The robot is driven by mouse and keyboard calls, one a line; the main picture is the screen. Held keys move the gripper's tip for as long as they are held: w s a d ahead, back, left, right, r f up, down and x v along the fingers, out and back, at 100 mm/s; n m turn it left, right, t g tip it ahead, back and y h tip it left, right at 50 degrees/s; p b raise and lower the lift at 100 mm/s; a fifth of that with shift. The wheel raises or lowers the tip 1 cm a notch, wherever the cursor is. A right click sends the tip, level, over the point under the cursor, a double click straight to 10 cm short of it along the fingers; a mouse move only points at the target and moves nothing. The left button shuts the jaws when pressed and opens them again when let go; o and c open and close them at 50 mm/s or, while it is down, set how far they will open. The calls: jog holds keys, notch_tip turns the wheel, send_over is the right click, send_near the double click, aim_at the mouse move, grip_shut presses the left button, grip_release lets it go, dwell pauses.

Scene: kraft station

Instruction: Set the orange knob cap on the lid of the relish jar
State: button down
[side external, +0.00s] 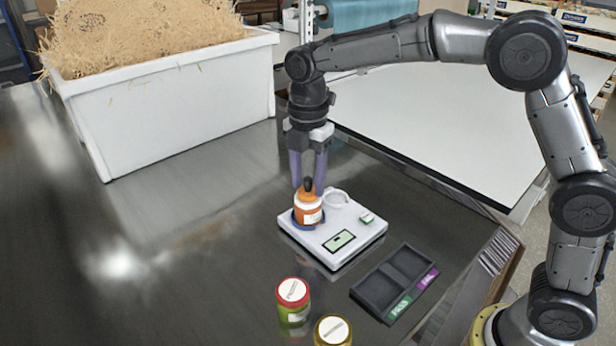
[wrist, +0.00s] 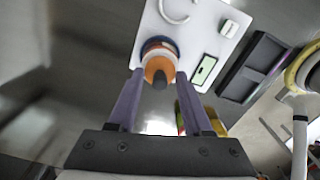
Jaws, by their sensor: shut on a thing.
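The orange knob cap (side external: 308,193), with a dark knob on top, is at the top of a jar with a white label (side external: 309,215) on the white scale (side external: 345,258). I cannot read the label to tell whether this is the relish jar, and cannot see whether the cap is fully seated. A blue ring shows around the jar's base. My gripper (side external: 308,184) points down and is shut on the orange knob cap, a finger on each side. In the wrist view the cap (wrist: 157,66) lies between the fingertips (wrist: 159,74).
A red-lidded green jar (side external: 293,292) and a yellow jar (side external: 333,331) stand in front. A dark two-compartment tray (side external: 371,297) is right of them. A white ring (side external: 336,198) lies on the scale. A large white bin (side external: 180,110) of straw is behind. The left table is clear.

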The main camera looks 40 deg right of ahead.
jog(key=shift+c, duration=1.2)
grip_release()
jog(key=shift+r, duration=0.1)
jog(key=shift+r, duration=3.9)
